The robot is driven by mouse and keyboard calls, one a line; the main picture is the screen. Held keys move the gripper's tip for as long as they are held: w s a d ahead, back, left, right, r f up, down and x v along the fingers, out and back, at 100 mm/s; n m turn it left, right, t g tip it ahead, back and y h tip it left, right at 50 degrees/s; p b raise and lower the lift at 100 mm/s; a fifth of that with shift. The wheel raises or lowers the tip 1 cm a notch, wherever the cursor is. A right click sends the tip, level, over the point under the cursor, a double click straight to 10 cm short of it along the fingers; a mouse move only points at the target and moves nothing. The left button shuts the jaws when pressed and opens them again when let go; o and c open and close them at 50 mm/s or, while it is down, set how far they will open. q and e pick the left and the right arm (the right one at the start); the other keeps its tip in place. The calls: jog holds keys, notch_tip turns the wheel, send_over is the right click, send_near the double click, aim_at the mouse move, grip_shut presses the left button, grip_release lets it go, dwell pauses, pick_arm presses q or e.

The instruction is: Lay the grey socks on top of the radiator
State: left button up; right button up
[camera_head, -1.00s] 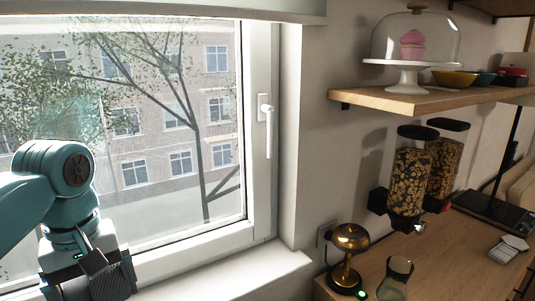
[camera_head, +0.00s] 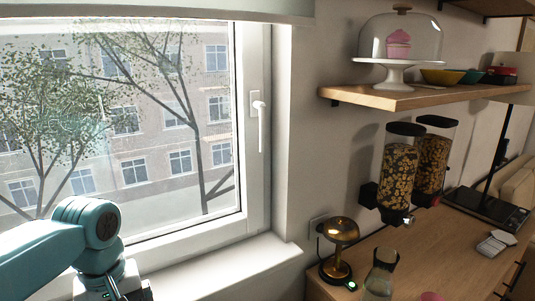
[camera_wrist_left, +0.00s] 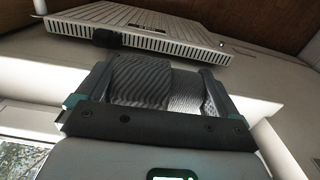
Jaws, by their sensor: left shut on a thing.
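The grey socks (camera_wrist_left: 140,82) are striped or ribbed fabric, held between the two fingers of my left gripper (camera_wrist_left: 160,88) in the left wrist view. The gripper is shut on them. The radiator (camera_wrist_left: 150,38), white with a slotted grille and a dark knob, is at the top of that view, beyond the fingertips. The socks appear apart from it; the exact gap is hard to tell. In the head view my left arm comes in at the lower left, in front of the window, and its gripper is cut off by the bottom edge. The radiator and socks do not show there.
The window (camera_head: 130,130) and its white sill (camera_head: 215,268) are beside my left arm. To the right a wooden counter (camera_head: 440,255) holds a brass lamp (camera_head: 340,235) and a glass (camera_head: 382,272). Cereal dispensers (camera_head: 400,170) hang under a shelf (camera_head: 410,97).

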pick_arm(q)
jog(key=w+d+f+m, duration=0.1)
jog(key=d+f+m, duration=0.1)
jog(key=f, duration=0.6)
jog(key=w+d+f+m, duration=0.1)
jog(key=d+f+m, duration=0.2)
jog(key=f, duration=0.6)
jog(key=shift+w+d+f+m, duration=0.15)
jog(key=shift+w+d+m, duration=0.15)
jog(key=shift+m, duration=0.5)
